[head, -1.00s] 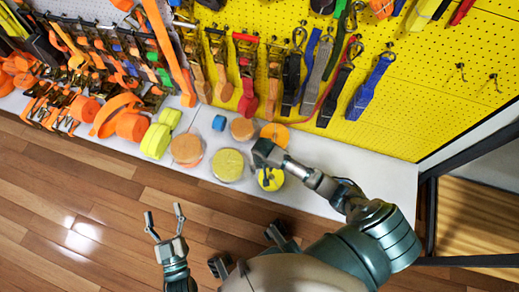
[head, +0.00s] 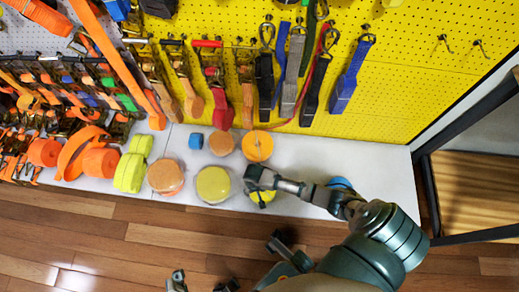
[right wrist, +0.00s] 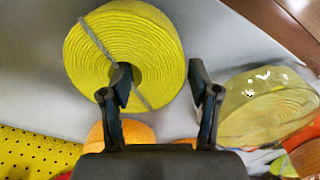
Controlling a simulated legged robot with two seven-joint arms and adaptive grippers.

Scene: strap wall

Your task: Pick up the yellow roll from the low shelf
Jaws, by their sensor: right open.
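The yellow roll (head: 264,197) lies on the white low shelf (head: 315,160), mostly under my right gripper (head: 256,178) in the head view. In the right wrist view the yellow roll (right wrist: 95,50) shows its coiled face, a grey band across it and a dark centre hole. My right gripper (right wrist: 160,78) is open and empty. One finger is over the roll's hole, the other just past its rim; I cannot tell the depth or whether they touch. My left gripper (head: 178,280) is only partly in view at the bottom edge of the head view.
A paler wrapped yellow roll (head: 213,184) lies close beside it. An orange roll (head: 257,146), tan rolls (head: 166,177) and a blue block (head: 195,141) are near. Straps hang on the yellow pegboard (head: 400,60). A dark frame (head: 430,195) stands at the right.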

